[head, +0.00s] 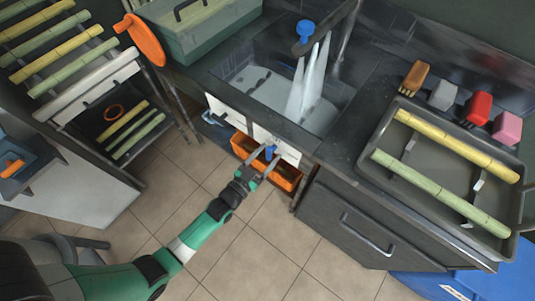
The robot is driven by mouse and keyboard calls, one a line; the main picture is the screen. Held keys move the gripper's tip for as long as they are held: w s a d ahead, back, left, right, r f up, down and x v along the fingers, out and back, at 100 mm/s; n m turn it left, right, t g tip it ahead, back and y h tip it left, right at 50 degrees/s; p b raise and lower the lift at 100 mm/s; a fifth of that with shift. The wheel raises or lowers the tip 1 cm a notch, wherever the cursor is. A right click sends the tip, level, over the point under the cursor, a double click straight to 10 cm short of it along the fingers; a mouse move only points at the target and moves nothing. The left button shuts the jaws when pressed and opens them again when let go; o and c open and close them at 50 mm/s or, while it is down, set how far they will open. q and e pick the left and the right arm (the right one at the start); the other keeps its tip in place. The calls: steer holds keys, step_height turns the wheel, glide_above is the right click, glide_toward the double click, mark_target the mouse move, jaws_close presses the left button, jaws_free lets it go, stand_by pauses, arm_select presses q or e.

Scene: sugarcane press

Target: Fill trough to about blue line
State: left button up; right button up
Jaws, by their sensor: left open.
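The trough is a dark sink basin (340,92) set in the counter at the top centre. Pale water (308,88) streams into it from the faucet (338,18), which has a blue knob (305,30). Whitish water covers part of the basin floor; I cannot make out a blue line. My left gripper (268,155) is open at the white front panel below the basin, with its fingers to either side of a small blue handle (270,152). I cannot tell whether they touch it. My right gripper is not in view.
An orange bin (284,182) sits beneath the front panel. A grey tray (430,190) with cane stalks lies on the right counter, with several coloured brushes or blocks (478,108) behind it. A cane rack (85,85) stands left. Tiled floor is open in front.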

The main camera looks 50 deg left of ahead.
arm_select(q)
steer(key=shift+s, duration=0.4)
steer(key=s+d+p, duration=0.2)
steer(key=s+p, duration=0.1)
steer(key=s, duration=0.7)
steer(key=shift+s, duration=0.3)
